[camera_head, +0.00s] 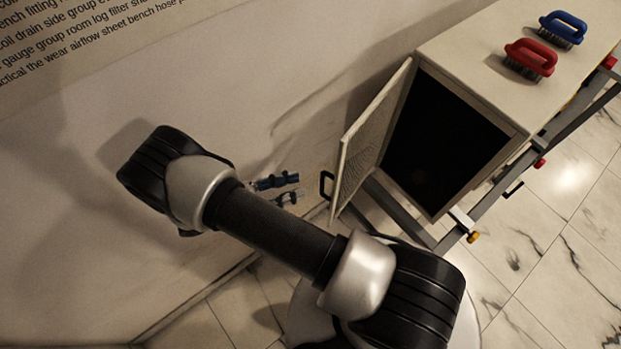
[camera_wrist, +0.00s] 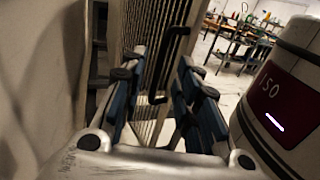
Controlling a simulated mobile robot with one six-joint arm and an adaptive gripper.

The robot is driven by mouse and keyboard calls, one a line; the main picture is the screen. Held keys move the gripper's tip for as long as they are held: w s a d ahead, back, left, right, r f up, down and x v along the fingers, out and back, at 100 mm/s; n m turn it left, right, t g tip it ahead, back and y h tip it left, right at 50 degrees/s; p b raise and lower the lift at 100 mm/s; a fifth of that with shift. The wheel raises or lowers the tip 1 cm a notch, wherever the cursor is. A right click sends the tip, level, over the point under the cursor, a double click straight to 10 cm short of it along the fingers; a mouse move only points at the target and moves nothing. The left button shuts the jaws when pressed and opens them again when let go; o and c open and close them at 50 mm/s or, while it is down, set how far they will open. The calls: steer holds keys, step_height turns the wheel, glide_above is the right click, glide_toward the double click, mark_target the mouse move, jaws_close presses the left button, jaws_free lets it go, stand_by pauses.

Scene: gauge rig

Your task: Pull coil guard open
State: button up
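The coil guard (camera_head: 372,132) is a pale mesh-faced door on the side of a beige box (camera_head: 485,75). It stands swung out from the box, whose dark opening (camera_head: 440,140) shows. Its black bar handle (camera_head: 326,184) is on the outer face near the free edge. My gripper (camera_head: 292,188) is just left of the handle in the head view, apart from it. In the wrist view my gripper (camera_wrist: 163,75) has its two blue-grey fingers spread. The handle (camera_wrist: 173,60) shows beyond and between them, with the mesh guard (camera_wrist: 150,25) behind. Nothing is held.
A red brush (camera_head: 530,58) and a blue brush (camera_head: 563,28) lie on the box top. The box sits on a grey metal frame (camera_head: 490,190) with coloured knobs. A pale wall (camera_head: 70,230) runs close by on the left. The marble floor (camera_head: 570,250) is clear at right.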

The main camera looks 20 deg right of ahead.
steer(key=a, duration=0.3)
steer(key=shift+a, duration=0.4)
